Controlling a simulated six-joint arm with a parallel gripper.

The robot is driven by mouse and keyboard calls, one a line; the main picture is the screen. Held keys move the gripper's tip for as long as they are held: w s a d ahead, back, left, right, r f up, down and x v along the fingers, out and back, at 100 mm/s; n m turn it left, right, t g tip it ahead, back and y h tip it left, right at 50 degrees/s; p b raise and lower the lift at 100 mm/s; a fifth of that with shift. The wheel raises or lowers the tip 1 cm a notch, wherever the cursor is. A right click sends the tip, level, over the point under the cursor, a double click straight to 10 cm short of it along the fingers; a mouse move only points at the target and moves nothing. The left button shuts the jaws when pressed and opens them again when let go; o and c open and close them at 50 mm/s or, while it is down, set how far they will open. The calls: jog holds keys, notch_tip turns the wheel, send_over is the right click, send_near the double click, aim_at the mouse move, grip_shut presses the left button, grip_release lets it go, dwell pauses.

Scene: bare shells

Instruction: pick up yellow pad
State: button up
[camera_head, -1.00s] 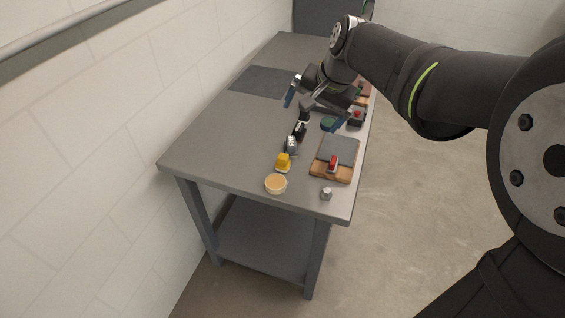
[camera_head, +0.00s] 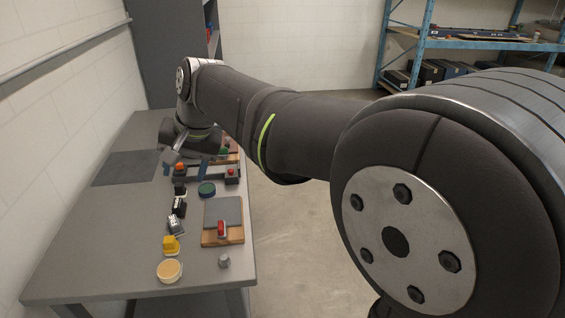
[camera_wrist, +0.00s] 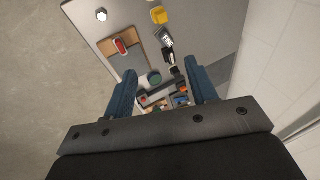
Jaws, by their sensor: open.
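The yellow pad (camera_head: 171,245) is a small bright yellow block on a wider base. It stands near the front of the grey table (camera_head: 90,250), behind a round tan-topped tub. My gripper (camera_head: 187,166) is farther back along the table, beyond the green disc. Its two blue fingers show apart in the wrist view (camera_wrist: 160,70). They hold nothing, and the pad lies well away from them.
The tan-topped tub (camera_head: 169,270) and a silver nut (camera_head: 224,261) stand at the front. A wooden board with a grey plate (camera_head: 223,212) and a red item (camera_head: 221,229) lies right of the pad. Black-and-white items (camera_head: 177,215) and a green disc (camera_head: 206,189) lie behind. The table's left side is mostly clear.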

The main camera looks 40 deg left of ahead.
jog(key=t+h, duration=0.1)
jog(key=h, duration=0.3)
send_over(168, 239)
notch_tip(168, 239, down, 11)
notch_tip(168, 239, down, 12)
jog(key=shift+s+f, duration=0.15)
jog(key=shift+w+f, duration=0.2)
jog(key=shift+f, duration=2.55)
jog(key=c, duration=1.1)
jog(key=shift+r, duration=0.65)
jog(key=shift+c, duration=0.2)
notch_tip(168, 239, up, 3)
jog(key=shift+f, duration=0.15)
jog(key=w+d+r, duration=0.7)
jog(key=w+d, duration=0.1)
jog(key=shift+w, duration=0.25)
